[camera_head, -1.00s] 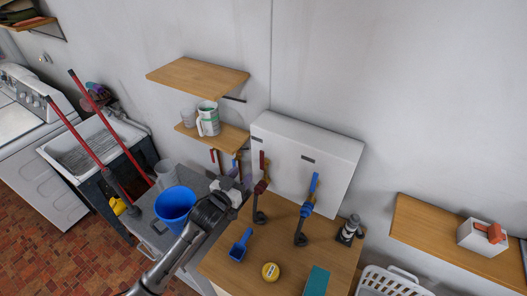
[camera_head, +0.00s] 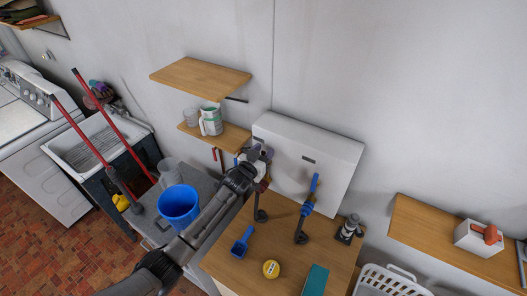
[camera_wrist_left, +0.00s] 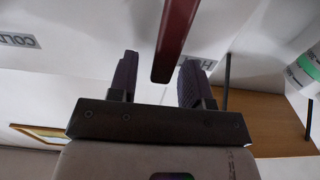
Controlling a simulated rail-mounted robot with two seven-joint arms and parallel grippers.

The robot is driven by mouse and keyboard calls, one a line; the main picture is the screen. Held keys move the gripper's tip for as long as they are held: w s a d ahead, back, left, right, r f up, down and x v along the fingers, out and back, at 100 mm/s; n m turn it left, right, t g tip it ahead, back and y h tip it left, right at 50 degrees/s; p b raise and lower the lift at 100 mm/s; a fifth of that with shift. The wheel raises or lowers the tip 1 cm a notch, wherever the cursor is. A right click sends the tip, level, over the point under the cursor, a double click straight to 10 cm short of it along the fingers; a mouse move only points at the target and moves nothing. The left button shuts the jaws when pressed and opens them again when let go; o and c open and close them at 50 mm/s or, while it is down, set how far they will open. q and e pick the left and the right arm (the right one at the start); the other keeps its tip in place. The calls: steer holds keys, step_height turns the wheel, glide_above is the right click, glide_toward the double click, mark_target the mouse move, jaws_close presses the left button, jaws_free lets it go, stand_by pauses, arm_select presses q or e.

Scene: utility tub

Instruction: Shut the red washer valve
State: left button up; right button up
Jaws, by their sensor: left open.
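The red washer valve's handle (camera_wrist_left: 177,38) is a dark red bar in the left wrist view. Its end shows in the gap between my two purple fingers, closer to the right one, with no clear contact. My left gripper (camera_wrist_left: 157,80) is open and empty. In the head view, my left gripper (camera_head: 262,154) is at the red valve in front of the white wall box (camera_head: 325,150) and hides most of the handle. The valve's dark lower pipe (camera_head: 260,207) shows below it. A HOT label (camera_wrist_left: 200,62) is partly hidden behind the handle and finger. My right gripper is not in view.
The blue-handled valve (camera_head: 313,185) stands to the right. A wooden shelf (camera_head: 230,137) with a green-and-white jug (camera_head: 211,121) is close on the left.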

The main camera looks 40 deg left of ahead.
arm_select(q)
steer(key=shift+w, duration=0.1)
jaws_close()
stand_by(0.4)
